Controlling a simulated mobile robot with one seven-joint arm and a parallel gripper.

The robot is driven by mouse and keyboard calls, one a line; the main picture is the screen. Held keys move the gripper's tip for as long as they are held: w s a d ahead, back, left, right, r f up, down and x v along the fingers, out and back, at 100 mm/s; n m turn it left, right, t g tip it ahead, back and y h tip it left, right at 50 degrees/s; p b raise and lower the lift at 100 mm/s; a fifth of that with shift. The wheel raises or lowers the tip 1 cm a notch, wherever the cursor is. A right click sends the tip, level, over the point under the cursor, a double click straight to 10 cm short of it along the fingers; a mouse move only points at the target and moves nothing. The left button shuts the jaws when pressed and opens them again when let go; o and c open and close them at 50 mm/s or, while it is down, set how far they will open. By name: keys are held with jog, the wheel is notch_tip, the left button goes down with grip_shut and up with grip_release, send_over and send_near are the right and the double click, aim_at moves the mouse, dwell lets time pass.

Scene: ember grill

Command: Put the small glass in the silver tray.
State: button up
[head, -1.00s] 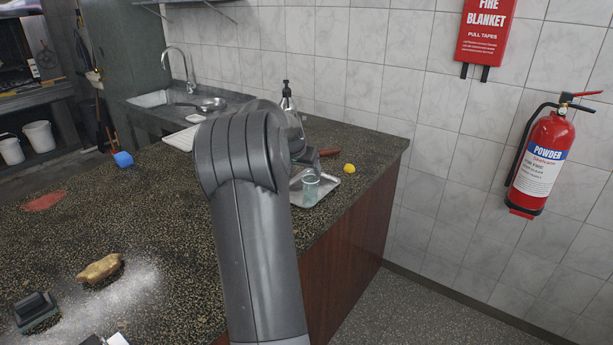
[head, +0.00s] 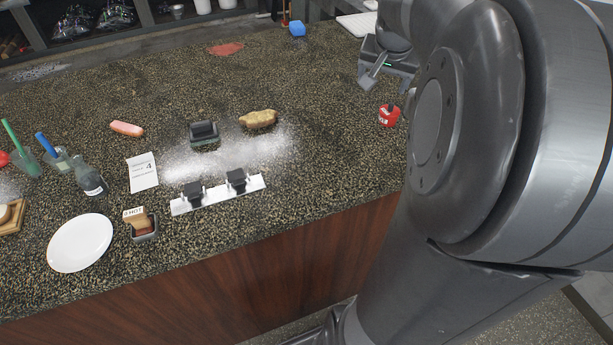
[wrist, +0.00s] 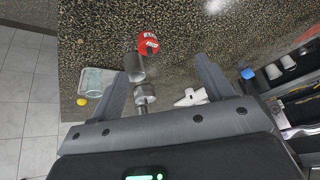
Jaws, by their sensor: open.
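My gripper (wrist: 166,68) is open, its two fingers spread wide in the wrist view. In the head view my gripper (head: 376,72) is above the far right of the counter, partly covered by my arm. A clear, slightly green glass (wrist: 93,80) shows in the wrist view, left of my left finger. It appears to stand in the silver tray (wrist: 109,74), close to the counter's edge. My arm hides both in the head view. Nothing is seen held between the fingers.
A red item (head: 388,116) stands near my gripper. Grey metal items (wrist: 135,67) stand by the left finger. A yellow ball (wrist: 82,102) lies beside the tray.

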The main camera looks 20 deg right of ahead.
jog(key=s+a+f+n+y, duration=0.1)
jog(key=s+a+n, duration=0.3)
jog(key=s+a, duration=0.4)
jog(key=s+a+f+n+y, duration=0.1)
jog(key=s+a+n, duration=0.3)
jog(key=s+a, duration=0.5)
jog(key=a+f, duration=0.1)
jog(key=a, duration=0.7)
jog(key=shift+s+f+n+t+y, duration=0.15)
jog(key=shift+f+n+t+y, duration=0.15)
jog(key=shift+t+y, duration=0.1)
